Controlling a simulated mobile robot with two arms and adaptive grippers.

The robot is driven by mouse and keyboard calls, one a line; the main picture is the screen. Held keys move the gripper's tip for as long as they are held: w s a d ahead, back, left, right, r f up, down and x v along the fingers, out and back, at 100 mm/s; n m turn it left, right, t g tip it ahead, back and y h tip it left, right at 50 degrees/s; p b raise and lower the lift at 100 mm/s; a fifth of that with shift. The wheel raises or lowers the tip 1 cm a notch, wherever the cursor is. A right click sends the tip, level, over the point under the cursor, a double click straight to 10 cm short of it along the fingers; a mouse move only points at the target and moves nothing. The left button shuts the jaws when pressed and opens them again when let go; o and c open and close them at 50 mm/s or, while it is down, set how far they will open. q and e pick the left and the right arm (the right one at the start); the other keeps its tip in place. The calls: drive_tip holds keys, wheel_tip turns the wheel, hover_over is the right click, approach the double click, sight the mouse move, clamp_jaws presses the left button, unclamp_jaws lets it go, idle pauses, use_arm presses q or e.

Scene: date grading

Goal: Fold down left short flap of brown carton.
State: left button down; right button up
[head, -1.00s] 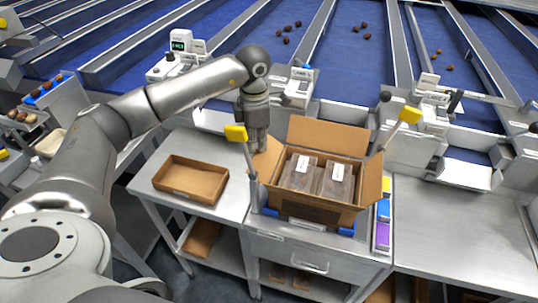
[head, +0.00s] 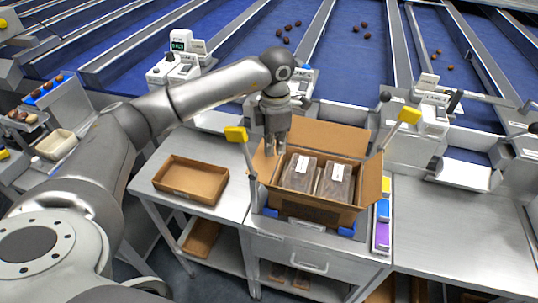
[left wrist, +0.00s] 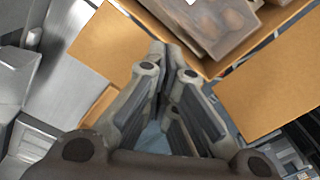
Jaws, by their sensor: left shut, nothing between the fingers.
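The brown carton (head: 312,211) stands open on the steel bench, holding clear packs of dark dates (head: 299,173) with white labels. Its left short flap (head: 263,163) sticks up and outward at the left rim, partly hidden by my left gripper. The back long flap (head: 325,136) stands up, and the right short flap (head: 372,181) is raised. My left gripper (head: 275,152) is shut and empty, pointing down at the left flap's inner side; contact is unclear. In the left wrist view the shut fingers (left wrist: 168,55) are between brown cardboard panels, below the date packs (left wrist: 215,25).
Posts with yellow heads (head: 235,134) (head: 409,115) flank the carton. An empty brown tray (head: 191,180) lies on the left bench. The right bench (head: 455,225) is clear.

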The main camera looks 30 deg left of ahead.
use_arm(q)
drive_tip(key=shift+w+d, duration=0.15)
drive_tip(key=shift+d, duration=0.45)
drive_tip(key=shift+w+d, duration=0.15)
drive_tip(key=shift+d, duration=0.4)
drive_tip(key=shift+d, duration=0.15)
drive_tip(key=shift+w+d+r, duration=0.1)
drive_tip(key=shift+w+d, duration=0.05)
drive_tip(key=shift+d, duration=0.35)
drive_tip(key=shift+w+d, duration=0.15)
drive_tip(key=shift+d, duration=0.35)
drive_tip(key=shift+f, duration=0.2)
